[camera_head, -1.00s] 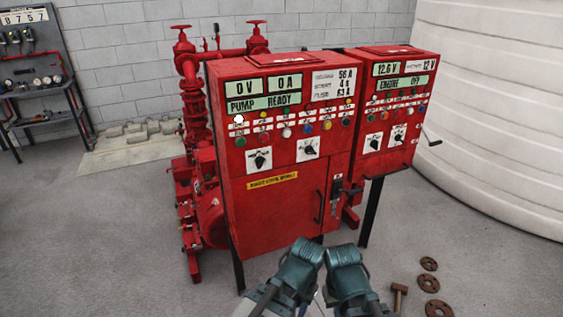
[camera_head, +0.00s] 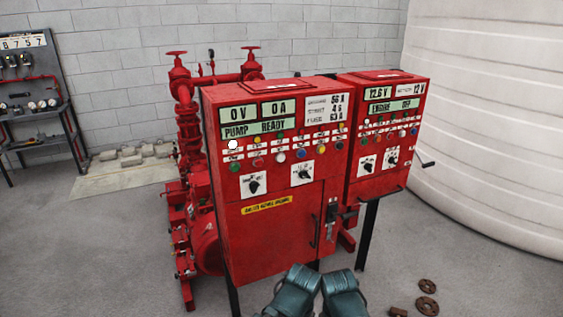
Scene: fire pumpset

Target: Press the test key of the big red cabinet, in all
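The big red cabinet (camera_head: 283,225) stands at the middle of the head view, its front facing me. Its displays read 0 V, 0 A and PUMP READY (camera_head: 252,129). Below them are rows of small coloured lamps and keys (camera_head: 280,157) with labels too small to read, so I cannot tell which is the test key. One round lamp (camera_head: 232,144) at the left glows white. Two dials on white plates sit lower. Two dark teal parts of my arms show at the bottom, in front of the cabinet. No gripper fingers are visible.
A smaller red cabinet (camera_head: 385,140) reading 12.6 V stands close on the right, with a side crank. Red pump pipework (camera_head: 188,130) is behind on the left. Rusty discs (camera_head: 427,305) lie on the floor at the lower right. A white tank (camera_head: 490,130) fills the right.

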